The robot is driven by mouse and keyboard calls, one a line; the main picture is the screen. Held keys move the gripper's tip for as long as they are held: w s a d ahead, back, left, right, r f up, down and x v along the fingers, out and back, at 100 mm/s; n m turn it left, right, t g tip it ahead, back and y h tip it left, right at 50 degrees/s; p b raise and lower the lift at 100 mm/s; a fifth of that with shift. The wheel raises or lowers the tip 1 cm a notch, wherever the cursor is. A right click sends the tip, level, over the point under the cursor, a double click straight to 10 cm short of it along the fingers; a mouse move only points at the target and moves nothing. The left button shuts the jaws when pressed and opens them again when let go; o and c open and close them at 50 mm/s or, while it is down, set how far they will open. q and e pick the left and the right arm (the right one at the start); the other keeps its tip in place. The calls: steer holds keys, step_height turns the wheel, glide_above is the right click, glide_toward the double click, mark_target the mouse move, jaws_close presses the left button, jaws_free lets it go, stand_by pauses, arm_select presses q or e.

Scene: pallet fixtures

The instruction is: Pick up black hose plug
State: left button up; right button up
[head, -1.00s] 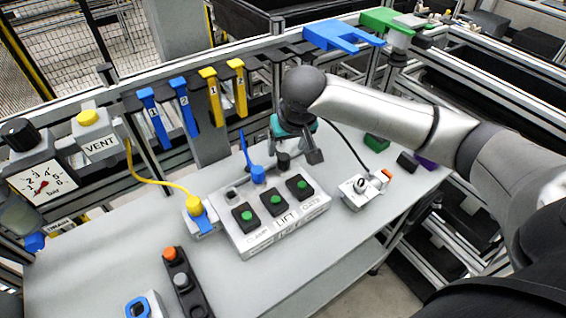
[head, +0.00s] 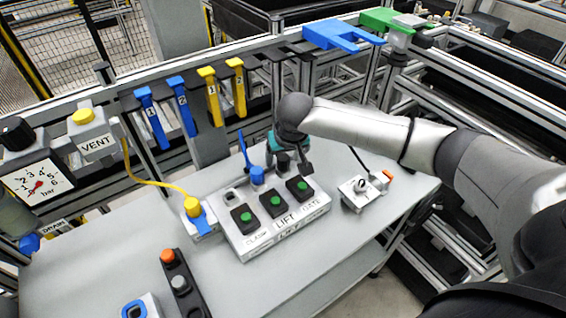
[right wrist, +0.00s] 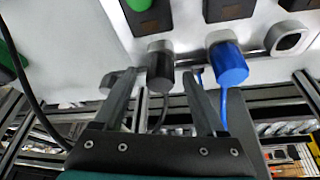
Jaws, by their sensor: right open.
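The black hose plug (head: 284,159) stands at the back edge of the white button box, beside the blue plug (head: 257,175). In the right wrist view the black plug (right wrist: 160,66) shows as a dark cylinder. My right gripper (head: 289,167) is open and empty at the plug. In the right wrist view its fingers (right wrist: 157,82) point at the box, one on each side of the black plug, with gaps visible. The blue plug (right wrist: 228,63) with its blue hose is just outside the right finger. My left gripper is not in view.
The button box (head: 267,238) carries several green buttons and an empty socket (right wrist: 288,40). A yellow plug (head: 192,207) is left of the box.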

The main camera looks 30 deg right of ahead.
jaws_close()
stand_by(0.4)
steer(key=shift+r, duration=0.1)
step_height(320, 180, up, 20)
steer(key=p, duration=0.2)
stand_by(0.4)
step_height(320, 180, up, 5)
steer(key=p, duration=0.7)
glide_above(283, 157)
stand_by(0.3)
